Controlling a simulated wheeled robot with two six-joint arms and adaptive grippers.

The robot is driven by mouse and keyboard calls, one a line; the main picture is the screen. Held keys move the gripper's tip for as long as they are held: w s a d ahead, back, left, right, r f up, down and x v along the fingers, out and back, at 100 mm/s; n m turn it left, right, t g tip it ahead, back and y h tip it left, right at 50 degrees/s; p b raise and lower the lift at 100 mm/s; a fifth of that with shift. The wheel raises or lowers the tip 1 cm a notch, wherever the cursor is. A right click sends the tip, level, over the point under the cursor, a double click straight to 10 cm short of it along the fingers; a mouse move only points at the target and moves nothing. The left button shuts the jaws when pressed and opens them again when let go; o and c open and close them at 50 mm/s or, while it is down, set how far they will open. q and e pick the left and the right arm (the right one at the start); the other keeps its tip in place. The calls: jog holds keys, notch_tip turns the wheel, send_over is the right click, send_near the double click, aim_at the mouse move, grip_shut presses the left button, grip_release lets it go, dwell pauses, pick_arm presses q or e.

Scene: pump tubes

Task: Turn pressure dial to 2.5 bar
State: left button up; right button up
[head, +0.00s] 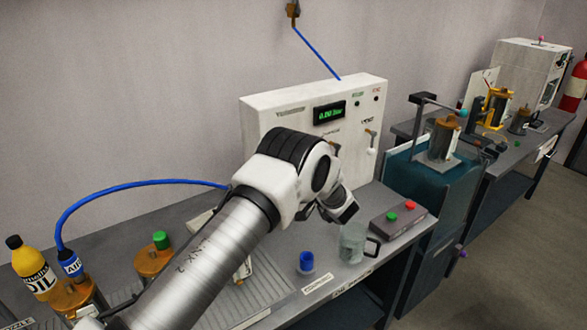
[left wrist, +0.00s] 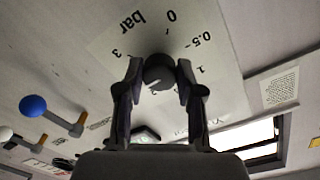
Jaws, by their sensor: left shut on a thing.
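The dark round pressure dial (left wrist: 158,70) shows in the left wrist view on a pale plate marked "bar", with numbers from 0 to 3 appearing upside down. My left gripper (left wrist: 160,78) is shut on it, with one finger on either side. I cannot make out a pointer on the dial. In the head view my left arm hides the dial, and part of my left gripper (head: 340,208) shows in front of the white panel (head: 270,115). The green display (head: 330,113) reads a low value in bar, its digits too small to be sure. My right gripper is not in view.
A blue-knobbed lever (left wrist: 48,112) sticks out beside the dial. On the bench are a clear jug (head: 354,243), a button box (head: 398,219) with red and green buttons, a blue cup (head: 306,262) and a yellow oil bottle (head: 31,268).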

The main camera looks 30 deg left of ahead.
pick_arm(q)
jog(key=shift+r, duration=0.15)
jog(key=o, duration=1.2)
jog(key=shift+a, duration=0.1)
jog(key=shift+c, duration=0.2)
jog(key=v, duration=1.2)
jog(key=shift+w, duration=0.1)
